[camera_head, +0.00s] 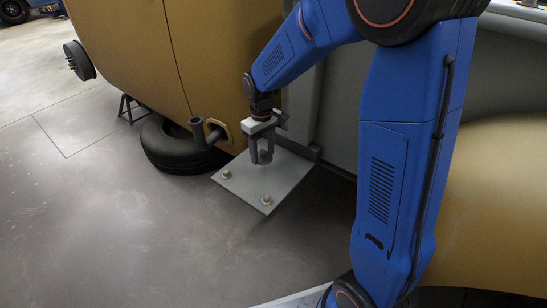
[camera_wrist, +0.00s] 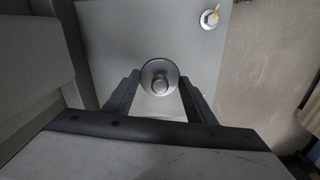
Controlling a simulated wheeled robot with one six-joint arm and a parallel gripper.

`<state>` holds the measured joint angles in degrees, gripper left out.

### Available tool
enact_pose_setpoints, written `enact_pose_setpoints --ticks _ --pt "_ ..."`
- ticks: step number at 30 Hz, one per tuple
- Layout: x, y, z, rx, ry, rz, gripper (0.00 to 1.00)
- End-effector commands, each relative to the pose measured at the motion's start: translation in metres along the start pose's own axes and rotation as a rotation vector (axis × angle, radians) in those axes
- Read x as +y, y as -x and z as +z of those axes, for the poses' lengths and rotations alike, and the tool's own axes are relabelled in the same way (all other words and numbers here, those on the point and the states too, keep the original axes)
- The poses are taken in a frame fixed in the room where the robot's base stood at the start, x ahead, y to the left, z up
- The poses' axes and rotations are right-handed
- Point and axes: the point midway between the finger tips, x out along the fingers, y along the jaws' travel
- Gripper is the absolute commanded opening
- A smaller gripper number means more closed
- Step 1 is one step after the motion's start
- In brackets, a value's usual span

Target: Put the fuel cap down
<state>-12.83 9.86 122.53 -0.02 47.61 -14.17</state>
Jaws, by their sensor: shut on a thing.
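My gripper (camera_head: 262,158) points down over a light grey metal plate (camera_head: 247,187) low beside the yellow vehicle body. In the wrist view, my gripper (camera_wrist: 160,88) has a finger on each side of a round dark grey fuel cap (camera_wrist: 160,91) with a knob at its middle, and it is shut on it. The cap is hard to make out between the fingers in the head view. The plate (camera_wrist: 130,35) lies below the cap in the wrist view. I cannot tell whether the cap touches it. A dark filler pipe (camera_head: 198,132) sticks out of the vehicle body left of my gripper.
The plate carries bolts, one near its left corner (camera_head: 227,175) and one near its front (camera_head: 266,199). A black tyre (camera_head: 165,150) lies on the floor under the yellow body (camera_head: 135,50). A grey upright panel stands behind the plate. The floor at front left is clear.

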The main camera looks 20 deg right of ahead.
Motion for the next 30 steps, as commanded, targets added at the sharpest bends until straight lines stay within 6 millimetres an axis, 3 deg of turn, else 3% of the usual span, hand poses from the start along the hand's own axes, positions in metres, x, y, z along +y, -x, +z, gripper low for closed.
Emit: enact_pose_setpoints --ticks 8,12,30 --pt "0.058 -0.001 -0.009 0.0 -0.004 0.0 0.29" --pt "0.055 -0.022 -0.008 -0.002 0.001 -0.001 0.29" --pt "0.059 -0.071 -0.009 0.0 0.0 0.0 0.29"
